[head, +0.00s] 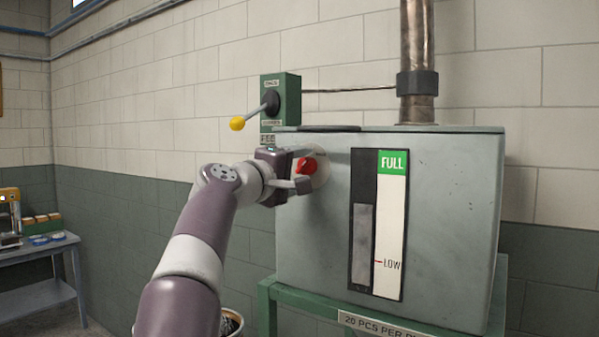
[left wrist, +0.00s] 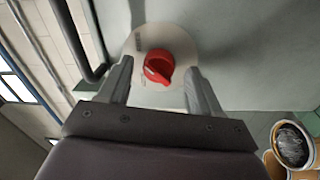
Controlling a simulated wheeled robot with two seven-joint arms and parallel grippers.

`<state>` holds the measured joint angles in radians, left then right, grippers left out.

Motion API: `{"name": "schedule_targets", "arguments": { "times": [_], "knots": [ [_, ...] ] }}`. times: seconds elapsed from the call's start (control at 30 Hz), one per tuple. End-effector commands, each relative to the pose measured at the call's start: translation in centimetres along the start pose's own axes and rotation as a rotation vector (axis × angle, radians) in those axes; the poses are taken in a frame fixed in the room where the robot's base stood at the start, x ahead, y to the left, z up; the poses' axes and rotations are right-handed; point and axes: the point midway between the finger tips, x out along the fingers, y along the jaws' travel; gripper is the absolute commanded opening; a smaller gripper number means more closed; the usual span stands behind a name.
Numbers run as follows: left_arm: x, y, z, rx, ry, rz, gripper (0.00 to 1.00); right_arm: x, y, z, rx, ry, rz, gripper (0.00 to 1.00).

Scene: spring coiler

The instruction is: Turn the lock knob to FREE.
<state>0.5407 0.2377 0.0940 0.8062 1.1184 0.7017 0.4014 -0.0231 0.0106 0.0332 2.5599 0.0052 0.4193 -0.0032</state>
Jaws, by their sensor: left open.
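The red lock knob (head: 306,165) sits on a pale round plate (head: 321,170) on the front of the grey-green tank, near its left edge. In the left wrist view the knob (left wrist: 158,66) shows between my two fingers, with its pointer ridge slanting. The plate's lettering is too small to read. My left gripper (head: 301,187) is open in front of the knob. In the left wrist view its fingers (left wrist: 157,85) stand on either side of the knob, apart from it as far as I can tell. My right gripper is not in view.
The tank (head: 450,230) with a FULL/LOW gauge (head: 378,225) stands on a green frame (head: 265,310). A green box (head: 288,95) with a yellow-tipped lever (head: 237,123) is above the knob. A bucket (left wrist: 290,145) is below. A small table (head: 40,290) stands far left.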

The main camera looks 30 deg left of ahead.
Motion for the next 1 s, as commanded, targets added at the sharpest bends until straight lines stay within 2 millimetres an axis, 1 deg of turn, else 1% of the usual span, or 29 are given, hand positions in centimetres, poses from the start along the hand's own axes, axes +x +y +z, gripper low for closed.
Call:
{"name": "schedule_targets", "arguments": {
  "times": [0.03, 0.07, 0.2, 0.3, 0.4, 0.5, 0.63, 1.0],
  "knots": [
    [-0.9, -0.5, 0.1, 0.001, 0.003, 0.001, 0.64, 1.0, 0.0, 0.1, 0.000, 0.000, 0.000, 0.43],
    [-1.6, -0.6, 0.1, 0.002, 0.004, 0.002, 0.64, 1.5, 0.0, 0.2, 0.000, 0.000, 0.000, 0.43],
    [-5.6, -0.8, 0.1, 0.002, 0.006, 0.001, 0.64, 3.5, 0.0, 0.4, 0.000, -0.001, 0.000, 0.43],
    [-8.2, -0.7, 0.1, 0.002, 0.006, 0.000, 0.64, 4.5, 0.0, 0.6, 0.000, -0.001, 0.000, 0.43],
    [-10.2, -0.6, 0.0, 0.001, 0.004, -0.001, 0.64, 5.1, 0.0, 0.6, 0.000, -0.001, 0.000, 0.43],
    [-11.5, -0.4, 0.0, 0.000, 0.003, -0.002, 0.64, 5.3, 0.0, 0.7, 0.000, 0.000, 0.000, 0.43],
    [-12.0, -0.3, 0.0, -0.001, 0.000, -0.002, 0.64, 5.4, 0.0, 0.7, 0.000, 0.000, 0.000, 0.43],
    [-12.0, -0.2, 0.0, 0.000, -0.001, -0.002, 0.64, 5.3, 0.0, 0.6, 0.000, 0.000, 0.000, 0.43]
  ]
}}
